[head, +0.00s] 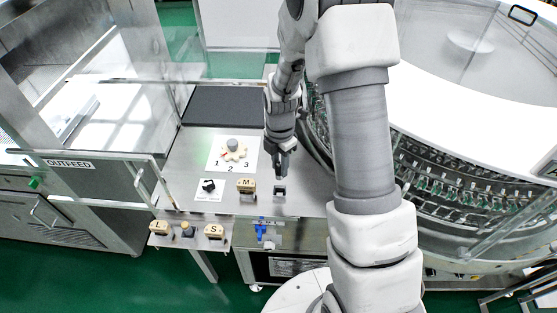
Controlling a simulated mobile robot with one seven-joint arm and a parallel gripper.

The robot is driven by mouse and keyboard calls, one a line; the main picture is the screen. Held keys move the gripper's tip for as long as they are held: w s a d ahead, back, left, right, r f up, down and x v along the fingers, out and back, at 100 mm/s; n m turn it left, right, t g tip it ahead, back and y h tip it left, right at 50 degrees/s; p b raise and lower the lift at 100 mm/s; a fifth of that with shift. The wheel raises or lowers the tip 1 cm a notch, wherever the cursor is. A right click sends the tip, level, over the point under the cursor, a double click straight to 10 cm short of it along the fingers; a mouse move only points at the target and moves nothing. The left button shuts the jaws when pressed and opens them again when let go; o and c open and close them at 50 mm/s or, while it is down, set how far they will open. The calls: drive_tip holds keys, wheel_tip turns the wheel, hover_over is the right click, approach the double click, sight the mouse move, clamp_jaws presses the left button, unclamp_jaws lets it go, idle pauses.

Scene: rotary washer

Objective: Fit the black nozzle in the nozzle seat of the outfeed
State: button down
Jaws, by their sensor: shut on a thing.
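My gripper (282,165) points down over the right part of the steel worktop, beside the round washer. Its fingers are shut on a small dark piece, which looks like the black nozzle; the fingers hide most of it. A small dark fitting (279,191) sits on the worktop just below the fingertips; whether they touch is too small to tell. The outfeed, marked by its OUTFEED label (70,163), is the glass-walled steel unit at the left. I cannot make out its nozzle seat.
The worktop bears a star-shaped knob (234,150) marked 1, 2, 3, a black knob (208,186) and a block marked M (246,185). A block marked S (213,232) is on the front shelf. The round washer (450,150) fills the right. Clear panels stand left of the worktop.

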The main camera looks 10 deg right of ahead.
drive_tip(key=shift+f+b, duration=2.7)
drive_tip(key=shift+f, duration=1.05)
drive_tip(key=shift+f+b, duration=0.45)
drive_tip(key=shift+f, duration=0.05)
drive_tip(key=c, duration=0.5)
unclamp_jaws()
drive_tip(key=shift+c, duration=0.2)
